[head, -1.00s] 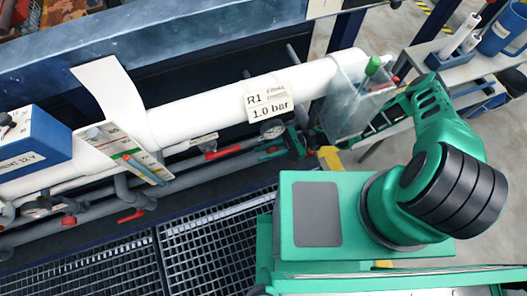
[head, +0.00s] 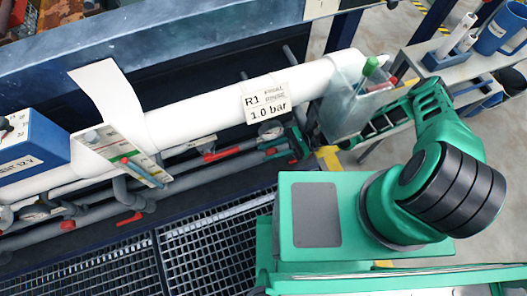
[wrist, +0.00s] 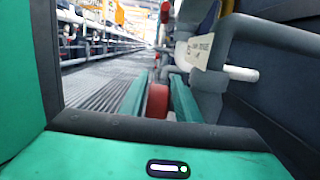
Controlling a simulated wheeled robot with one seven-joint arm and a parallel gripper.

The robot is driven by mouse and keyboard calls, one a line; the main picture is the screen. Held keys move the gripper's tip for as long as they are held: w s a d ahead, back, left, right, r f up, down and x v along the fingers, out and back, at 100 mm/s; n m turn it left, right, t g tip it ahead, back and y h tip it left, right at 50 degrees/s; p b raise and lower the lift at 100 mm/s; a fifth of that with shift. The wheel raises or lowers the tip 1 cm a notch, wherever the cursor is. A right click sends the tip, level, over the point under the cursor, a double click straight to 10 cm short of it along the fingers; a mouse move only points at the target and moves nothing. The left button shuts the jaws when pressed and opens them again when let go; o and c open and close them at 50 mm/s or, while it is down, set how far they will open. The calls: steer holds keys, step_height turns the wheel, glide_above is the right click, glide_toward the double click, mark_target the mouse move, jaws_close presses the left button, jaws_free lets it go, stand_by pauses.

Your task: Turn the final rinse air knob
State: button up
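In the wrist view a red knob (wrist: 157,101) sits between the two green fingers of my gripper (wrist: 160,90). The fingers stand apart on either side of it. The left finger looks very close to the knob, and a thin gap seems to show on the right; contact is unclear. In the head view my gripper (head: 294,141) is at the grey pipework below the white pipe's label (head: 267,103), which reads R1 final rinse, 1.0 bar. The knob is not clearly seen there.
The white pipe (head: 200,108) runs above the grey pipes and several red handles. A clear holder (head: 353,100) with a green-handled tool hangs at its right end. A blue box (head: 30,150) is at the left. Dark grating (head: 205,255) lies below.

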steer(key=v, duration=0.8)
steer(key=shift+d, duration=0.25)
steer(key=shift+w+f, duration=0.1)
steer(key=shift+w, duration=0.1)
